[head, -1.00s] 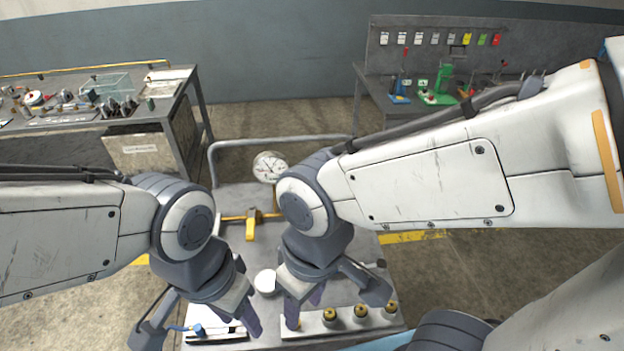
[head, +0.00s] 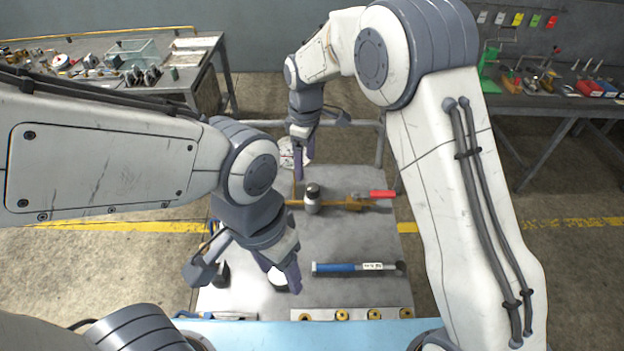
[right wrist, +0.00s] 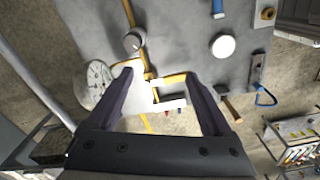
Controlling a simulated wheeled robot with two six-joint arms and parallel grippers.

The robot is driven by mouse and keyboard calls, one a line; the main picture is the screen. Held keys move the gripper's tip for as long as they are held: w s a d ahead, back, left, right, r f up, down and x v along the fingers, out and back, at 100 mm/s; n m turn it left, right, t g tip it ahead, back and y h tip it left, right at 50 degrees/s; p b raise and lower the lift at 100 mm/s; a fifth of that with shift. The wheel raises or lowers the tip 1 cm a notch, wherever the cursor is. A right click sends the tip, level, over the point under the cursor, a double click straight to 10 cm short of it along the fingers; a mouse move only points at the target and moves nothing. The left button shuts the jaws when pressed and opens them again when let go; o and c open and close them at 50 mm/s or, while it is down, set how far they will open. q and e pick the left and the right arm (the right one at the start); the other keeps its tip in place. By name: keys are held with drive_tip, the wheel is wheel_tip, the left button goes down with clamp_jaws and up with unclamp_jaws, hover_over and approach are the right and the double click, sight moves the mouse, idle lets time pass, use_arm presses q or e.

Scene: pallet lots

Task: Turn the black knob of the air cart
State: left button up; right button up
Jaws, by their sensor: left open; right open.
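The air cart (head: 350,230) has a grey top with a yellow pipe across it. The black knob (head: 313,188) stands upright on a pale round body on this pipe. In the right wrist view the knob (right wrist: 133,42) is seen beyond the left finger's tip, outside the jaws. My right gripper (head: 299,160) is open and empty, above the cart's far part, just behind and left of the knob, in front of the round gauge (right wrist: 98,82). My left gripper (head: 288,278) is open over the cart's near left part, by a white disc (head: 276,280), which it partly hides.
A red lever (head: 382,193) sits on the pipe right of the knob. A blue-handled tool (head: 345,267) lies in front. Brass fittings (head: 342,315) line the near edge. Benches with tools stand at the back left (head: 190,80) and right (head: 560,105).

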drive_tip(key=n, duration=0.2)
approach(313, 187)
wheel_tip(313, 187, down, 9)
drive_tip(key=p, duration=0.3)
drive_tip(key=shift+a+f, duration=0.15)
clamp_jaws()
drive_tip(key=shift+f+m, duration=0.15)
drive_tip(key=shift+m, duration=0.15)
drive_tip(key=shift+m+b, duration=0.4)
drive_tip(key=shift+b, duration=0.15)
drive_tip(key=shift+r, duration=0.2)
unclamp_jaws()
